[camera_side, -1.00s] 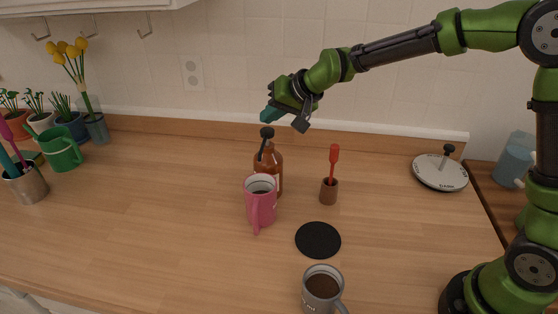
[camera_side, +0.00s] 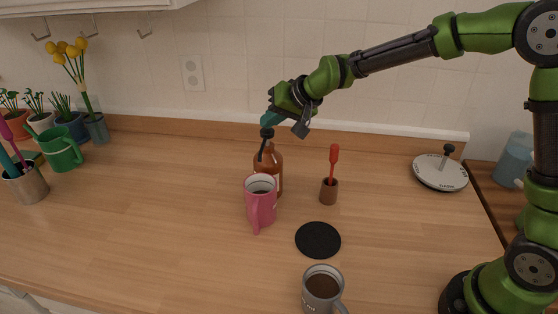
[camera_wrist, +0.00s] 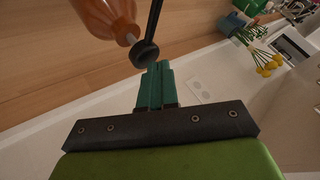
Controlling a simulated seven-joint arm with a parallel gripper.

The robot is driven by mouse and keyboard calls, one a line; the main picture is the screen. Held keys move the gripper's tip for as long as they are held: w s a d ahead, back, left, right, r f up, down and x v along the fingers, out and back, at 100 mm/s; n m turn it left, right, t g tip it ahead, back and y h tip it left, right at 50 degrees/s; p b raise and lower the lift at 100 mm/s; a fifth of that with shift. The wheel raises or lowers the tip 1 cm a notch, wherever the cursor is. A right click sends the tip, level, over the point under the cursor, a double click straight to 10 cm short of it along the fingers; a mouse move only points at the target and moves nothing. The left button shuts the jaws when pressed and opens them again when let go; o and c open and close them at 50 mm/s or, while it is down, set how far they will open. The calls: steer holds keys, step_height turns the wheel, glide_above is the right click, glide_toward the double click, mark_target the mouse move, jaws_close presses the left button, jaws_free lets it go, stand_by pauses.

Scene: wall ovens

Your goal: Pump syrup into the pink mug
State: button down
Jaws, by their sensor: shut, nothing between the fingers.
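The pink mug (camera_side: 261,207) stands upright on the counter with dark contents inside. Right behind it stands the amber syrup bottle (camera_side: 273,165) with a black pump (camera_side: 267,134), its spout pointing down toward the mug. In the wrist view the bottle (camera_wrist: 106,14) is at the upper left and the round pump head (camera_wrist: 144,53) is just beyond my fingertips. My gripper (camera_side: 269,118) is shut and empty, with its teal fingers angled down at the top of the pump. I cannot tell whether they touch it. The closed fingers (camera_wrist: 156,72) also show in the wrist view.
A grey mug (camera_side: 322,290) with dark contents is at the front, near a black coaster (camera_side: 318,240). A brown holder (camera_side: 329,191) with a red utensil stands right of the bottle. Plants and a green mug (camera_side: 60,149) are at far left. The left-middle counter is clear.

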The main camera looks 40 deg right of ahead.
steer(key=shift+f, duration=1)
stand_by(0.6)
steer(key=shift+r, duration=1.6)
steer(key=shift+r, duration=0.1)
steer(key=shift+r, duration=2.45)
steer(key=shift+s+f, duration=0.1)
steer(key=s+d, duration=0.4)
steer(key=s, duration=1.1)
steer(key=s+d+f+g+h, duration=0.1)
steer(key=s+d, duration=0.3)
steer(key=s, duration=1.1)
steer(key=shift+f+n, duration=0.3)
steer(key=shift+n, duration=0.1)
